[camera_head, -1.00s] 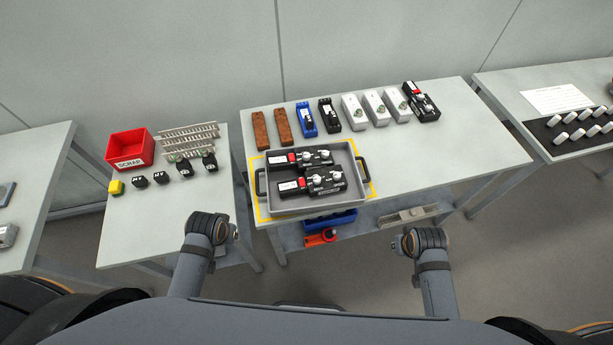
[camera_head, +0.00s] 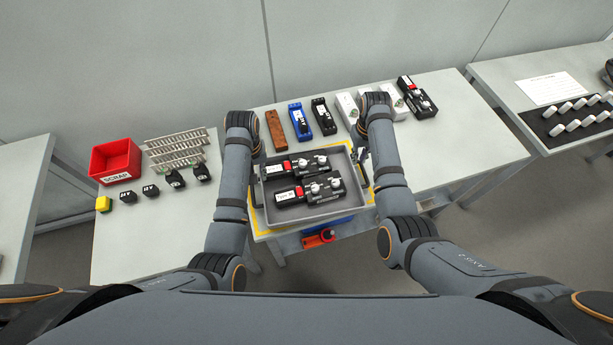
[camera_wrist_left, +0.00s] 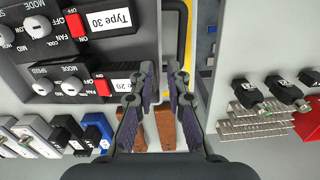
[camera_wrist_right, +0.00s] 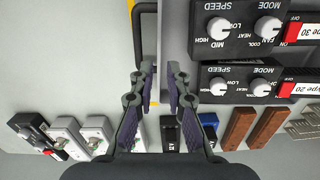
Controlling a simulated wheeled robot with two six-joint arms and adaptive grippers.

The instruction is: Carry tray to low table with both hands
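The grey tray (camera_head: 322,214) sits on the middle table (camera_head: 455,150) inside a yellow outline. It holds two black control units (camera_head: 296,164) with red switches and white knobs. My left gripper (camera_head: 257,160) is at the tray's left side; in the left wrist view its fingers (camera_wrist_left: 160,70) are open near the tray's side wall. My right gripper (camera_head: 362,162) is at the tray's right side; in the right wrist view its fingers (camera_wrist_right: 160,70) are open beside the black handle (camera_wrist_right: 137,35). Neither grips anything. I cannot tell which table is the low table.
A row of brown, blue, black and white parts (camera_head: 300,120) stands behind the tray. A left table holds a red scrap bin (camera_head: 115,160), grey rails (camera_head: 176,150) and small black parts. A right table holds white cylinders (camera_head: 570,117). An orange-red item (camera_head: 318,238) is below the tray.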

